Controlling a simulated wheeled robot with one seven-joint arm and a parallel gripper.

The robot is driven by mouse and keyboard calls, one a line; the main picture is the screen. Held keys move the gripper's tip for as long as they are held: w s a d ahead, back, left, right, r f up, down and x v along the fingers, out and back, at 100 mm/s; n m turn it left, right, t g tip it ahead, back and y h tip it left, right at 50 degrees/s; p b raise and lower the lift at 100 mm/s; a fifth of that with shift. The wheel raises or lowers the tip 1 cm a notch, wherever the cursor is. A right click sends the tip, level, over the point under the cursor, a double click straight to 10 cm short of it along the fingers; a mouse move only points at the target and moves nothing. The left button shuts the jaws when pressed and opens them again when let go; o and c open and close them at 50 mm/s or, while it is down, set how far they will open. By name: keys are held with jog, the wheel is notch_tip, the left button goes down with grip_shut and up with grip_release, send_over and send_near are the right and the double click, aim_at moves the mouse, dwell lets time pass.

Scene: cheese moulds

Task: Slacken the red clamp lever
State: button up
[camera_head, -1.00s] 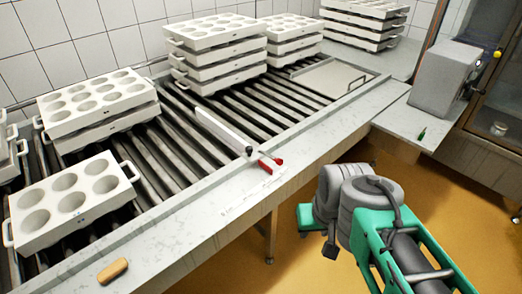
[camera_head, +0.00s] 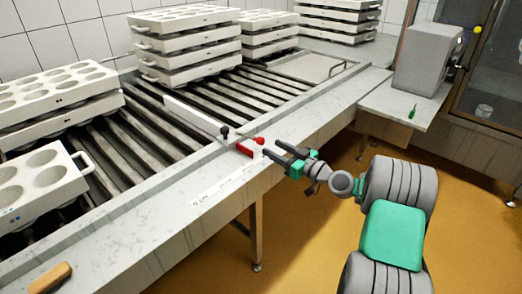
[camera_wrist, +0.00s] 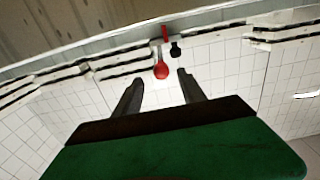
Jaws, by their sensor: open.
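The red clamp lever (camera_head: 247,149) sits at the conveyor's front edge, at the near end of a flat metal bar (camera_head: 193,114). Its red ball knob (camera_head: 260,141) points toward my gripper, and a black knob (camera_head: 224,131) stands beside it. In the wrist view the red knob (camera_wrist: 161,70) lies just beyond and between the fingertips, with the black knob (camera_wrist: 175,50) behind it. My gripper (camera_head: 274,148) is open and empty, its fingers reaching toward the red knob. In the wrist view, both fingers (camera_wrist: 158,78) are apart. I cannot tell whether either touches the knob.
White mould trays (camera_head: 187,45) are stacked on the rollers behind, with more at the left (camera_head: 40,190). A wooden-handled item (camera_head: 48,285) lies on the front ledge (camera_head: 150,235). A grey box (camera_head: 428,60) stands on the side table at right. The floor in front is clear.

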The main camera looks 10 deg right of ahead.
aim_at(261, 141)
jog(key=x, duration=0.6)
jog(key=shift+w+a, duration=0.25)
jog(key=shift+a, duration=0.05)
jog(key=shift+c, duration=0.2)
grip_shut()
dwell(0.8)
